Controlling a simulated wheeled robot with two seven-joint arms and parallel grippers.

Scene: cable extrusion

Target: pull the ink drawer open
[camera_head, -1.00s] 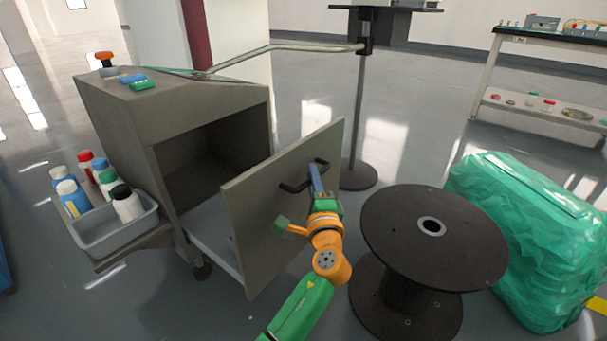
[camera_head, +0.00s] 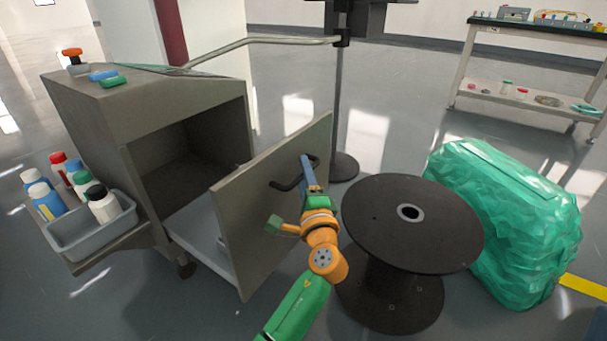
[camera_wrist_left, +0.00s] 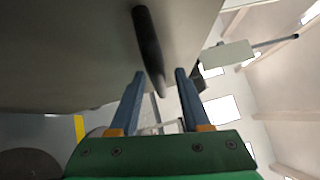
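The ink drawer stands out from the grey cabinet (camera_head: 185,100). Its flat grey front panel (camera_head: 250,235) faces my arm, with a pale drawer floor (camera_head: 195,235) behind it. A dark bar handle (camera_head: 282,186) is on the panel. It also shows in the left wrist view (camera_wrist_left: 148,40). My left gripper (camera_head: 305,160) is at the handle. In the left wrist view its two blue fingers (camera_wrist_left: 160,72) stand apart on either side of the bar, with a gap on the right. Whether the left finger touches the bar is unclear. My right gripper is not in view.
A black cable spool (camera_head: 450,225) stands close to the right of my arm, with a green wrapped bale (camera_head: 510,220) beyond it. A pole stand (camera_head: 340,100) rises behind the drawer. A bottle tray (camera_head: 90,240) hangs on the cabinet's left side. A workbench (camera_head: 535,30) is far right.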

